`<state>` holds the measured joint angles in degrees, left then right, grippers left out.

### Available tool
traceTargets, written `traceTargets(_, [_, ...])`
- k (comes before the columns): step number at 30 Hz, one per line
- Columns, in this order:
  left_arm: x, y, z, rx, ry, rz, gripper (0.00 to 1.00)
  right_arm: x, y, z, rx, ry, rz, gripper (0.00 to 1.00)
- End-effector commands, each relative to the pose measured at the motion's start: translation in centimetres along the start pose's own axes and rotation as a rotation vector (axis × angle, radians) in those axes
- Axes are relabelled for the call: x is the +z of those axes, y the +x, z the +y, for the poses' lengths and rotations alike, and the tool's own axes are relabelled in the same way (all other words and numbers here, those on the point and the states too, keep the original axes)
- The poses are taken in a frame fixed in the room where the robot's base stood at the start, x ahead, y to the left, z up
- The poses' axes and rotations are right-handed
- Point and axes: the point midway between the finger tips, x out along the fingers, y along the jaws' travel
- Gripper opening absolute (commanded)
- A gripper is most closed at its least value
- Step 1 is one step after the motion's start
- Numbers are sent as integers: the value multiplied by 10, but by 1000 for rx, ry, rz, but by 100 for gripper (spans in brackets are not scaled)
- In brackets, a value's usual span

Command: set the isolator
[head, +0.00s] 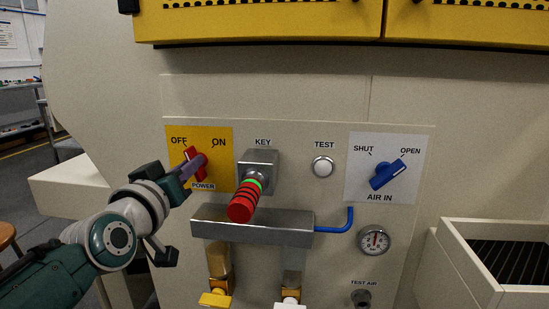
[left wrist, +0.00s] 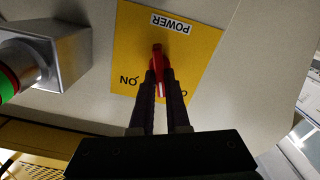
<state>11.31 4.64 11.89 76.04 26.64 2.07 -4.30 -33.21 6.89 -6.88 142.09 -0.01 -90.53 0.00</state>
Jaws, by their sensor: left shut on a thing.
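The isolator is a red rotary handle (head: 200,174) on a yellow POWER plate (head: 222,176) marked OFF and ON. In the head view its upper end leans up and left, nearer OFF than ON. My left gripper (head: 194,166) comes in from the left with its fingers at the handle. In the left wrist view the plate (left wrist: 205,45) appears upside down, and the dark fingers of the left gripper (left wrist: 161,77) are closed on either side of the red handle (left wrist: 157,57). The fingers cover part of the handle and the OFF label. My right gripper is out of view.
Right of the plate a key switch (head: 259,160) carries a red and black grip (head: 243,203) that juts out. A metal box (head: 250,228) sticks out below. A TEST button (head: 322,167), a blue AIR IN handle (head: 388,174) and a gauge (head: 374,240) are farther right.

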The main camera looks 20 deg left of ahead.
Motion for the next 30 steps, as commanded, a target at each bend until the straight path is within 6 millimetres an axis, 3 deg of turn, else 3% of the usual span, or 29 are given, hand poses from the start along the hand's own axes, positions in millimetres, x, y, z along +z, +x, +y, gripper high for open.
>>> traceTargets(15, [-1,0,-2,1,-366,5,0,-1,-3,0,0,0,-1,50])
traceTargets(30, [-1,0,-2,1,-452,5,0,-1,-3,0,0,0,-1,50])
